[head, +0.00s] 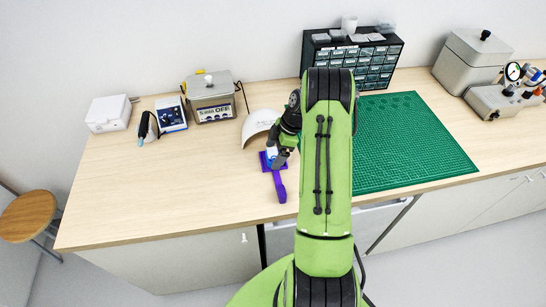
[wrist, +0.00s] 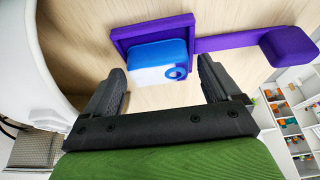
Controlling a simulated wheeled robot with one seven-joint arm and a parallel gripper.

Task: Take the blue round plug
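A purple holder with a long handle (head: 279,188) lies on the bench; in the wrist view its flat tray (wrist: 122,42) and handle (wrist: 240,42) show. In the head view my gripper (head: 277,157) is over the holder and partly hides the piece.
A white curved shell (head: 258,126) stands close behind my gripper and fills the left of the wrist view (wrist: 40,60). A green mat (head: 410,145) lies right of my arm. A drawer cabinet (head: 375,62) stands behind. The bench's left front is clear.

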